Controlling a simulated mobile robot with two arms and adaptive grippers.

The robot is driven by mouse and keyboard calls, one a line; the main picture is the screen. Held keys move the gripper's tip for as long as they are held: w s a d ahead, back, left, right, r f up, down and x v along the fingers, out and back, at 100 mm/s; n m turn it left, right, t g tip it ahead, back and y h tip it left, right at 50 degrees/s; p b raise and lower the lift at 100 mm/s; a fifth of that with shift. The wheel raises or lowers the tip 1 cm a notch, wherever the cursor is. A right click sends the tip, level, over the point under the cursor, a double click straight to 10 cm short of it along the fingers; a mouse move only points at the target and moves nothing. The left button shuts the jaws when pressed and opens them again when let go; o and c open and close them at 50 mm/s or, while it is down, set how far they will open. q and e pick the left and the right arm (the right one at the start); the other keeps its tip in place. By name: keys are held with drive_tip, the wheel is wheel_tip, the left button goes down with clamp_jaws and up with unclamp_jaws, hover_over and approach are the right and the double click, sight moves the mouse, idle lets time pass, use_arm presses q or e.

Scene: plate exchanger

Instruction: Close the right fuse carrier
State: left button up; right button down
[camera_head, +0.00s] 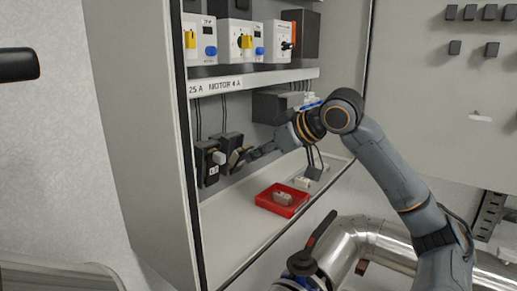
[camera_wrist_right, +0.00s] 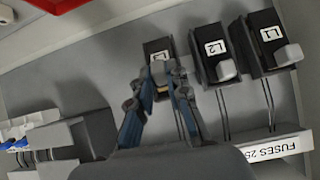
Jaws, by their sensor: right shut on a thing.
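The right fuse carrier (camera_wrist_right: 158,50) is a black block with a partly hidden white label, at the left of a row of fuse holders in the wrist view. My right gripper (camera_wrist_right: 160,78) is shut on its grey handle, and the fingers cover much of it. How far it is tilted is hard to tell. In the head view, my right gripper (camera_head: 238,158) is at the right end of the fuse row, low on the cabinet's back wall. The L2 carrier (camera_wrist_right: 214,55) and L1 carrier (camera_wrist_right: 271,43) stand beside it with grey handles.
A dark block with blue-tipped connectors (camera_wrist_right: 75,135) is near the gripper. A silver pipe (camera_head: 370,240) runs in front.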

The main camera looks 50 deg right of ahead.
sight(246, 146)
drive_tip(key=shift+w+r+g+p, duration=0.45)
drive_tip(key=shift+w+r+g, duration=0.15)
drive_tip(key=shift+g, duration=0.4)
drive_tip(key=shift+w+a+r+g, duration=0.1)
drive_tip(key=shift+w+r+g, duration=0.35)
drive_tip(key=shift+w+g, duration=0.5)
drive_tip(key=shift+s+g, duration=0.1)
drive_tip(key=shift+g, duration=0.25)
drive_tip(key=c, duration=1.3)
unclamp_jaws()
drive_tip(key=shift+r, duration=0.15)
drive_tip(key=v, duration=1.1)
drive_tip(key=shift+s+a+r, duration=0.15)
drive_tip(key=shift+s+r, duration=0.05)
drive_tip(key=shift+r, duration=0.1)
